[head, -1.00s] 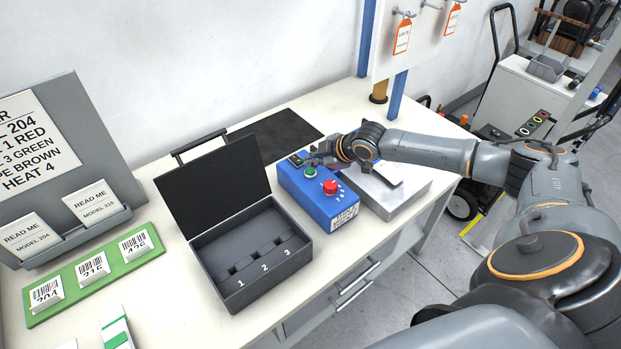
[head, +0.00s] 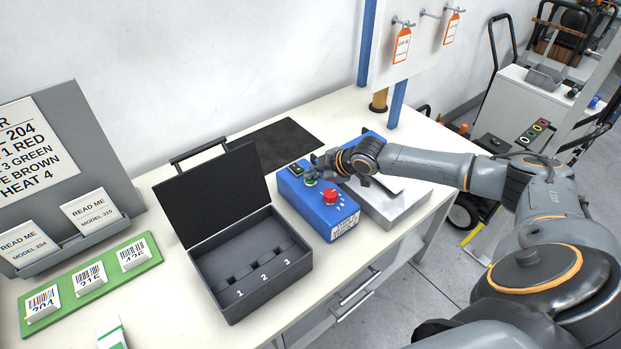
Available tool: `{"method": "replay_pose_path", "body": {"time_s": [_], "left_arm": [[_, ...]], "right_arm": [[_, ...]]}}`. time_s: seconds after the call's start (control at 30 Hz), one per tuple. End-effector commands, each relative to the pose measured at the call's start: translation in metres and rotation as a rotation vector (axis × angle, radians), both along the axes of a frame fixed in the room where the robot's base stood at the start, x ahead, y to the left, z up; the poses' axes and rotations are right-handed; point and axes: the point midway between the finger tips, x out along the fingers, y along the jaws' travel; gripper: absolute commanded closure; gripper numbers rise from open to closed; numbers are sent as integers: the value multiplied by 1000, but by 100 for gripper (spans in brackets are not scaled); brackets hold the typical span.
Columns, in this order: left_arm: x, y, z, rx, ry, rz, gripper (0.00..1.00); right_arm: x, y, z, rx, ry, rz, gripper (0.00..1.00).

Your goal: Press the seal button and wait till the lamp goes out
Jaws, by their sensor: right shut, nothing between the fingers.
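A blue control box (head: 325,215) stands on the bench, with a green button (head: 311,183) and a red knob (head: 330,196) with numbers beside it. A small dark panel (head: 297,169) sits at the box's back left corner. My right gripper (head: 314,173) is shut and empty, its fingertips right at the green button and partly covering it. I cannot tell whether they touch or press it. No lit lamp can be made out. My left gripper is not in view.
A silver flat device (head: 398,206) stands right of the blue box, partly under my right arm. An open black case (head: 235,290) with numbered slots stands left. A green label tray (head: 60,308) and grey sign stand (head: 65,150) are further left. A dark mat (head: 285,140) lies behind.

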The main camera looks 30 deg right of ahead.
Motion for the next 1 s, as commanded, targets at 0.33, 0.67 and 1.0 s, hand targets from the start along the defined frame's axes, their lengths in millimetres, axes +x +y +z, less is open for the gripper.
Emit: {"method": "replay_pose_path", "body": {"time_s": [0.33, 0.67, 1.0], "left_arm": [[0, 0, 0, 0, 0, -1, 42], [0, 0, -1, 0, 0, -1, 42], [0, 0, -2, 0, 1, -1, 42]], "right_arm": [[0, 0, -1, 0, 1, 0, 100], [0, 0, -4, 0, 2, -1, 100], [-1, -1, -11, -2, 5, -1, 100]]}}
